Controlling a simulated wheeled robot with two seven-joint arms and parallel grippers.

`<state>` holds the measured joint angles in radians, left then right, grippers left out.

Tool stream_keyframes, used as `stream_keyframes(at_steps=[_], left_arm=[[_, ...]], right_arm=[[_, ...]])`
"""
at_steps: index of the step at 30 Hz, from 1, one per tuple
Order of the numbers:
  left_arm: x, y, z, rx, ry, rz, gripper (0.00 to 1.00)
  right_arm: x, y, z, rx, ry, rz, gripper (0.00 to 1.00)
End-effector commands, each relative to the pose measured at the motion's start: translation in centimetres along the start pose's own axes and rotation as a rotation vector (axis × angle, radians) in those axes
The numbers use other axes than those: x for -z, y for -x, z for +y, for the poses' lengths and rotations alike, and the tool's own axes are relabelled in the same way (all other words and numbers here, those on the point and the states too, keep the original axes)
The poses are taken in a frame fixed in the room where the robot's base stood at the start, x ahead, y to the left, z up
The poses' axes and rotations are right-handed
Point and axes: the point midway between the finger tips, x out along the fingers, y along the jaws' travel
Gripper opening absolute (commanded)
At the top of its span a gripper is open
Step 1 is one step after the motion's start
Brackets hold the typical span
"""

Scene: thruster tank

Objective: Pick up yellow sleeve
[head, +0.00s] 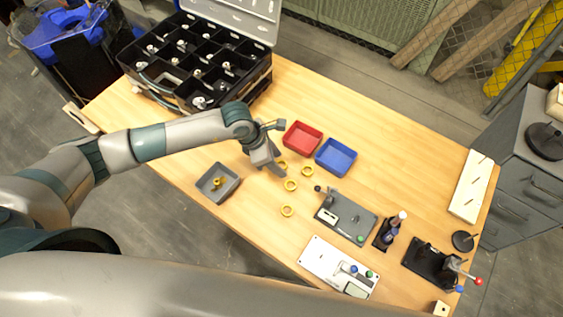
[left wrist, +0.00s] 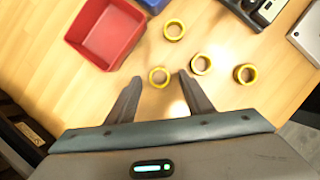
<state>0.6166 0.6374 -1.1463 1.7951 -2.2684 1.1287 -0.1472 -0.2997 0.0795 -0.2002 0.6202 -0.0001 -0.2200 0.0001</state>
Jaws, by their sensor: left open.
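Several yellow ring-shaped sleeves lie loose on the wooden table. The nearest yellow sleeve (head: 282,164) is partly hidden behind my left gripper (head: 275,169). In the left wrist view, my left gripper (left wrist: 160,80) is open and empty, and that sleeve (left wrist: 159,77) appears between its fingertips; I cannot tell the height gap. Another sleeve (head: 307,171) lies to the right, one (head: 291,185) just below it and one (head: 287,210) closer to the table's front. My right gripper is not in view.
A red bin (head: 302,138) and a blue bin (head: 336,157) stand just right of my left gripper. A grey tray (head: 232,190) holds a yellow part. A black compartment case (head: 186,98) is at the back left. Fixtures and a bottle (head: 388,236) occupy the right side.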

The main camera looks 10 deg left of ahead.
Motion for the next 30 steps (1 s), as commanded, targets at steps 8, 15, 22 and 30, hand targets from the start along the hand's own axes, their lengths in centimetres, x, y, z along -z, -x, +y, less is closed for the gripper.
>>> stream_keyframes(at_steps=[8,15,22,30], left_arm=[[0.05,-0.61,0.04,-0.001,-0.001,0.001,0.47],[0.04,-0.58,0.04,-0.001,-0.001,0.000,0.47],[0.03,-0.56,0.05,-0.001,-0.001,0.000,0.07],[0.03,-0.55,0.05,-0.001,-0.001,0.000,0.04]], right_arm=[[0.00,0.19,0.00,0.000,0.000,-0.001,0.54],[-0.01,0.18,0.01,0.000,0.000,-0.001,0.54],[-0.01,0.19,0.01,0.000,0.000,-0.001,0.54],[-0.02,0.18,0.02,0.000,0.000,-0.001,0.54]])
